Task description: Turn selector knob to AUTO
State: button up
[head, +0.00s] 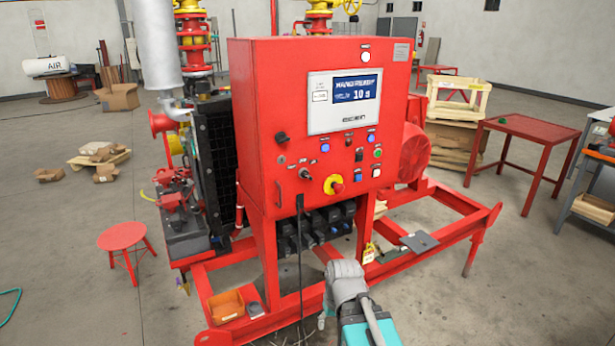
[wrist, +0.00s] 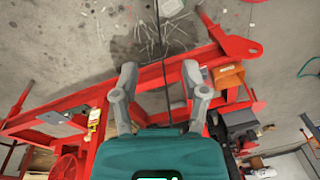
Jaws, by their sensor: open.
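The red control cabinet (head: 282,100) faces me in the head view. A black rotary knob (head: 281,137) sits at the left of its front. Another small dark knob or switch (head: 304,173) sits lower, left of the red emergency-stop button (head: 337,187) on its yellow plate. The knob markings are too small to read, so I cannot tell the selector or its position. My gripper (wrist: 160,75) is open and empty in the wrist view, above the red skid frame and a dark hanging cable. It is well below the knobs and touches none; its fingers are not clear in the head view.
The skid's red beams (head: 440,235) spread around the cabinet base. A black cable (head: 300,250) hangs in front. An orange tray (head: 226,305) lies on the frame, also in the wrist view (wrist: 228,77). A red stool (head: 122,236) stands left; a red table (head: 522,126) stands right.

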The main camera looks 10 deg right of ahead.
jog(key=shift+o, duration=1.4)
jog(key=w+a+r+n+t+y+p, duration=0.1)
jog(key=w+a+r+t+y+p, duration=0.1)
jog(key=w+a+r+t+y, duration=0.1)
jog(key=w+a+r, duration=0.1)
jog(key=w+r, duration=0.1)
jog(key=w, duration=0.1)
jog(key=shift+w+y, duration=0.2)
jog(key=shift+y, duration=0.2)
jog(key=m+t+y+p, duration=0.1)
jog(key=m+t+p, duration=0.45)
jog(key=t, duration=0.75)
send_near(309, 177)
jog(key=v, duration=0.3)
jog(key=shift+w+f, duration=0.1)
jog(key=shift+f, duration=0.05)
jog(key=shift+w, duration=0.1)
jog(key=shift+x, duration=6.85)
jog(key=shift+a, duration=0.1)
jog(key=c, duration=1.2)
